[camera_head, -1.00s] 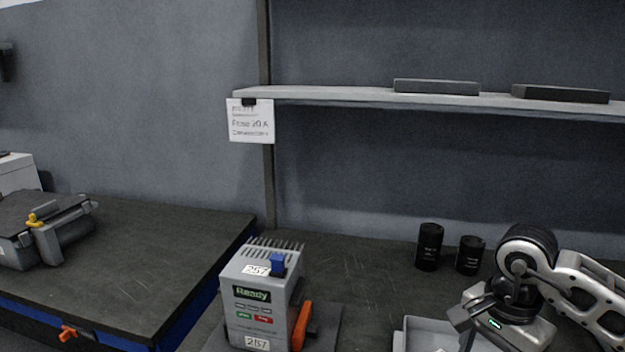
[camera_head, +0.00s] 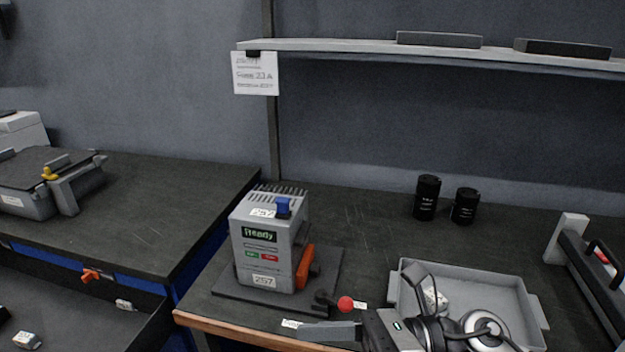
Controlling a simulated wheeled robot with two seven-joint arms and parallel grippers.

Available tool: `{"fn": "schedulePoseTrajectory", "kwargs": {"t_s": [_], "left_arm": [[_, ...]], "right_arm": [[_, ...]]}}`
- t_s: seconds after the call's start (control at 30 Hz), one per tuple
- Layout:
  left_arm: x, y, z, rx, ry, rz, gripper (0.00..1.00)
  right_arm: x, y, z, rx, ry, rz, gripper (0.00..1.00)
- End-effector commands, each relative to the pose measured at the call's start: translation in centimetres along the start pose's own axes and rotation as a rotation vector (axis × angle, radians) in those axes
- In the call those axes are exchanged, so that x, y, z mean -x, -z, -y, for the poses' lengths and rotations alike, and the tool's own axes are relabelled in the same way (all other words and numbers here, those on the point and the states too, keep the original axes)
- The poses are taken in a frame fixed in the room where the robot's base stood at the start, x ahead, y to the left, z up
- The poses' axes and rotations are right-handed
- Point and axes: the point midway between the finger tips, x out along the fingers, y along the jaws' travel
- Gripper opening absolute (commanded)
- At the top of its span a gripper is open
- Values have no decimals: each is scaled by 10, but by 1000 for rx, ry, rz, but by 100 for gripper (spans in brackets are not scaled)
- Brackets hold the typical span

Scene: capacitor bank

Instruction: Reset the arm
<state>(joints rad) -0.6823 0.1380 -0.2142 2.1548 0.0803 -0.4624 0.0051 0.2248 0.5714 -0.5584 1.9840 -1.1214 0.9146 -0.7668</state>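My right gripper (camera_head: 356,298) is at the lower middle, in front of the grey tray and right of the grey box. My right arm shows only partly at the bottom edge, overlapping the tray. My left gripper is not in view.
A grey box (camera_head: 262,245) with a "Ready" display and an orange lever (camera_head: 305,268) stands on a dark plate. The grey tray (camera_head: 470,275) holds a small part. Two black cylinders (camera_head: 427,198) stand behind.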

Motion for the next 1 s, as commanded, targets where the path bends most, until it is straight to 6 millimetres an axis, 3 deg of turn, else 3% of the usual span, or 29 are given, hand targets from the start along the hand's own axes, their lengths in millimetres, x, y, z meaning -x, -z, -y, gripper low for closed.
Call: {"fn": "schedulePoseTrajectory", "kwargs": {"t_s": [0.07, 0.1, 0.17, 0.27, 0.33, 0.5, 0.63, 0.67, 0.9, 1.0], "left_arm": [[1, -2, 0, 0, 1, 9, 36], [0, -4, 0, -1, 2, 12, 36], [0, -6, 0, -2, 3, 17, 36], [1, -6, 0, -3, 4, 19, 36], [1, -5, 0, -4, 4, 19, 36], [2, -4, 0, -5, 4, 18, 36], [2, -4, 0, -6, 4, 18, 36], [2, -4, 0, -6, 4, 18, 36], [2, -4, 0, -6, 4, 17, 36], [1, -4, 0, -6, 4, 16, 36]], "right_arm": [[3, -26, 3, -383, 18, 366, 61], [14, -33, 13, -589, 30, 544, 61], [38, -31, 34, -909, 49, 803, 61], [84, 13, 71, -1446, 83, 1211, 61], [106, 58, 83, -1744, 102, 1431, 61], [128, 152, 78, -2243, 134, 1797, 61], [131, 190, 67, -2433, 147, 1937, 61], [130, 195, 65, 2455, -147, -1952, 61], [130, 203, 62, 2419, -145, -1919, 61], [130, 203, 62, 2421, -146, -1920, 36]]}}
